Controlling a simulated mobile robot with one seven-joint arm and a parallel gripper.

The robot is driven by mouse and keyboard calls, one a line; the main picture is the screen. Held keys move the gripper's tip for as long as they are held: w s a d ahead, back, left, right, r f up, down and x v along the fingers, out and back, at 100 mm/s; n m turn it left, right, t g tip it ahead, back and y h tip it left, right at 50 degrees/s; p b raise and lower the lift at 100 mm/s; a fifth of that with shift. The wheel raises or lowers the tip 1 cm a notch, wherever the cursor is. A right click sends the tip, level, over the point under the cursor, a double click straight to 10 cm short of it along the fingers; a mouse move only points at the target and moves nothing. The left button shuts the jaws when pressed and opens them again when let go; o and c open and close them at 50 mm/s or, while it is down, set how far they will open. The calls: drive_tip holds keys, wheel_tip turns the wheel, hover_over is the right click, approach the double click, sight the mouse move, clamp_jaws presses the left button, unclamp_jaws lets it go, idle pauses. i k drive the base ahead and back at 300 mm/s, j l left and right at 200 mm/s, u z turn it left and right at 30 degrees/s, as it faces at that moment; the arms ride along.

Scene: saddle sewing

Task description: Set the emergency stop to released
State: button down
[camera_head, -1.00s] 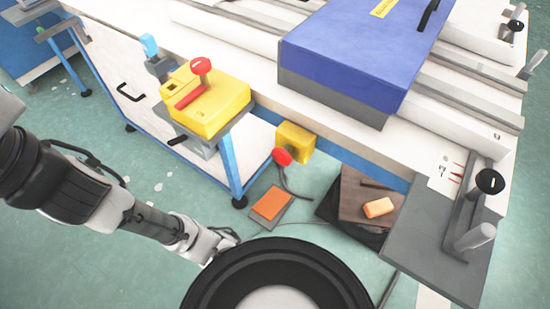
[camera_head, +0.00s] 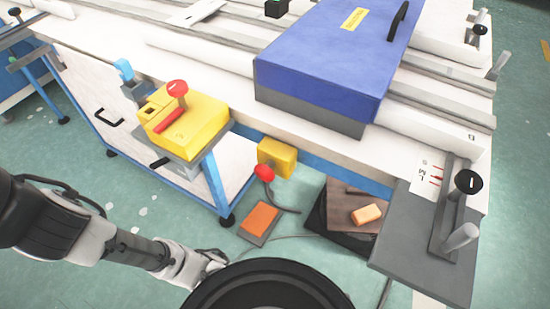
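A yellow box (camera_head: 280,153) with a red mushroom button (camera_head: 264,172) is mounted on the front side of the workbench, below the tabletop; this looks like the emergency stop. The button points out toward my side. From this view I cannot tell whether it is pressed in or released. My gripper (camera_head: 214,262) is at the lower middle, below and left of the button in the picture and apart from it. Its fingers are too small and partly hidden to read.
A yellow control unit (camera_head: 202,128) with a red-knobbed lever (camera_head: 177,88) stands on a bracket at the left. A blue case (camera_head: 325,62) lies on the bench (camera_head: 215,75). An orange pedal (camera_head: 260,217) and a dark box with an orange block (camera_head: 366,214) are below. Green floor is open at left.

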sight(266, 173)
drive_tip(key=k+l+u, duration=0.1)
drive_tip(key=l+u, duration=0.15)
drive_tip(key=l, duration=0.15)
drive_tip(key=k+l+u, duration=0.2)
drive_tip(key=l, duration=0.15)
drive_tip(key=k+l+u, duration=0.1)
drive_tip(key=l+u, duration=0.15)
drive_tip(key=l, duration=0.1)
